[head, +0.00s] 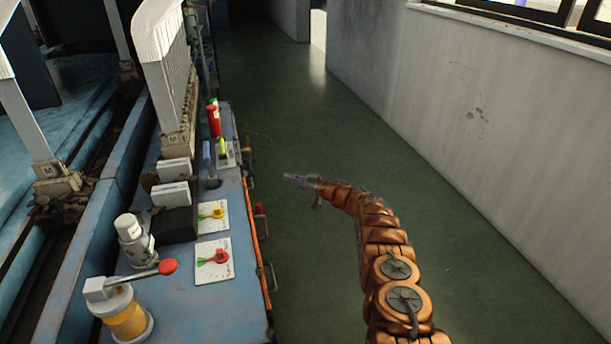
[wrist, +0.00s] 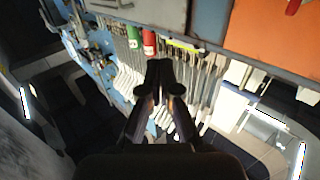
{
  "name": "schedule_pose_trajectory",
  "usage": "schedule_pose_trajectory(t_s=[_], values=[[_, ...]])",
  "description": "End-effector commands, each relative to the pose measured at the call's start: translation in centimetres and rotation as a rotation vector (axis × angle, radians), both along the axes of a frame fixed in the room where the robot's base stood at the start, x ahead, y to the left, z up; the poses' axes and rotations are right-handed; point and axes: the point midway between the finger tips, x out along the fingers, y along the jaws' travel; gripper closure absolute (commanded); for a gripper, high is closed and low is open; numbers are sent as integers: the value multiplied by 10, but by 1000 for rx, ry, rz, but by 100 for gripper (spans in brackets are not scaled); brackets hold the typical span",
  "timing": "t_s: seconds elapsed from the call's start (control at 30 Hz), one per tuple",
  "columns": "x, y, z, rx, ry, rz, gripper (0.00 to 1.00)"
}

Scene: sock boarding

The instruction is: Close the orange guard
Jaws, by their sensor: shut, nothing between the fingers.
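The orange guard (head: 251,215) shows in the head view as a thin strip along the right side of the blue bench, seen nearly edge-on. In the wrist view a flat orange panel (wrist: 272,30) fills the upper right corner. I cannot tell how far open it stands. My gripper (head: 288,177) is over the aisle floor to the right of the bench, apart from the guard, pointing left. In the wrist view its fingers (wrist: 168,72) are together and empty, below and left of the orange panel.
The blue bench (head: 190,305) carries two dial cards (head: 212,250), a red-knobbed lever (head: 168,267) and a red cylinder (head: 214,121). Metal handles (head: 267,277) stick out from its right side. The green floor (head: 290,120) is clear up to the grey wall (head: 470,110).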

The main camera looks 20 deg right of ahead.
Motion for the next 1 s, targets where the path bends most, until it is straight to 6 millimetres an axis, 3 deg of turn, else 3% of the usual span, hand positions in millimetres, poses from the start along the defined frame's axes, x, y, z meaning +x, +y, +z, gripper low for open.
schedule_pose_trajectory(t_s=[0.7, 1.0], values=[[-3, -54, -4, -1, -1, -2, 100], [-4, -61, 0, -1, -1, -2, 100]])
